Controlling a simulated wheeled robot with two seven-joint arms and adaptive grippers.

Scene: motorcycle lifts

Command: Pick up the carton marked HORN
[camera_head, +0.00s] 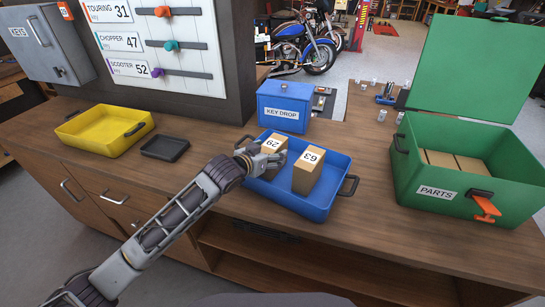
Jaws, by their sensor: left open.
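No carton reads HORN in this view. A tan carton marked 63 (308,174) stands upright in the blue tray (307,206). A second tan carton marked 29 (269,147) stands to its left in the same tray. My left gripper (270,158) is open over the left part of the tray, at the 29 carton and covering part of it; I cannot tell whether it touches. Plain tan cartons (440,159) lie inside the open green PARTS box (420,178) at the right, with no lettering visible on them. My right gripper is not in view.
A blue KEY DROP box (285,107) stands behind the tray. A yellow tray (97,131) and a small black tray (165,148) are at the left. The green lid (480,65) stands open. The wooden counter (365,190) is clear between blue tray and green box.

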